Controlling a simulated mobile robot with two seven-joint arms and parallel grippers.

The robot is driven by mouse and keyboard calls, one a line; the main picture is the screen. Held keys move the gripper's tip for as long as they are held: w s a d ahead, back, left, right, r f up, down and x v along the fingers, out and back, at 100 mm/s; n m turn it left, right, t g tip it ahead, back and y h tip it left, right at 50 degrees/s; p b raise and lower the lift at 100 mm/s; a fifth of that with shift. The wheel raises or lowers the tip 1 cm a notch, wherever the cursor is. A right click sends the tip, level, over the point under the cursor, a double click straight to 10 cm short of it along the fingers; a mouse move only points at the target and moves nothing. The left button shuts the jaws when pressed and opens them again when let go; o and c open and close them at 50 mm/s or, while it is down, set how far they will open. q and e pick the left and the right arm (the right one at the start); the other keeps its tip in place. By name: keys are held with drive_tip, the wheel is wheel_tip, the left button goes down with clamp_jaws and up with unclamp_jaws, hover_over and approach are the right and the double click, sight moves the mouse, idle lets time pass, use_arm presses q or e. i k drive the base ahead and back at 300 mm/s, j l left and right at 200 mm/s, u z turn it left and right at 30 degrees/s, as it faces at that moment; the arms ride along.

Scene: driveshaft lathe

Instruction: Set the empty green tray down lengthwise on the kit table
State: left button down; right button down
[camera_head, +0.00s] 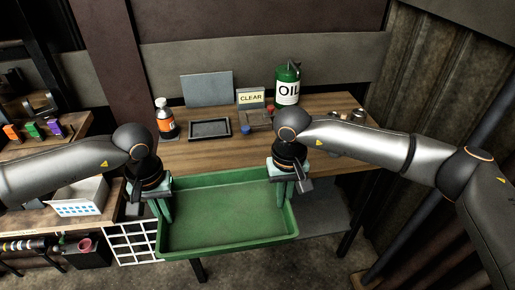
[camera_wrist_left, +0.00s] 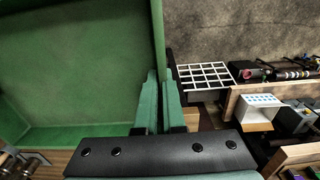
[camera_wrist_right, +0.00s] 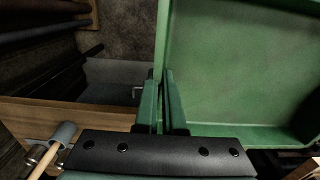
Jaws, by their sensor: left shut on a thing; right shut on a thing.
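The empty green tray (camera_head: 225,222) is held between my two grippers, in front of and partly over the near edge of the wooden kit table (camera_head: 200,153). My left gripper (camera_head: 160,205) is shut on the tray's left end wall; the left wrist view shows its fingers (camera_wrist_left: 160,105) on either side of that wall. My right gripper (camera_head: 289,190) is shut on the right end wall, and its fingers (camera_wrist_right: 163,105) straddle the wall in the right wrist view. The tray's long side runs left to right. Whether its underside touches the table is hidden.
On the table stand an orange-labelled bottle (camera_head: 165,118), a dark shallow tray (camera_head: 210,128), a CLEAR sign (camera_head: 251,98) and a green OIL can (camera_head: 288,84). A white grid rack (camera_head: 133,243) and a white box (camera_head: 80,197) are at left. The table's front middle looks bare.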

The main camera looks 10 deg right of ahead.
sight(255, 163)
drive_tip(key=i+l, duration=0.3)
drive_tip(key=i, duration=0.15)
drive_tip(key=i+l, duration=0.3)
drive_tip(key=i, duration=0.15)
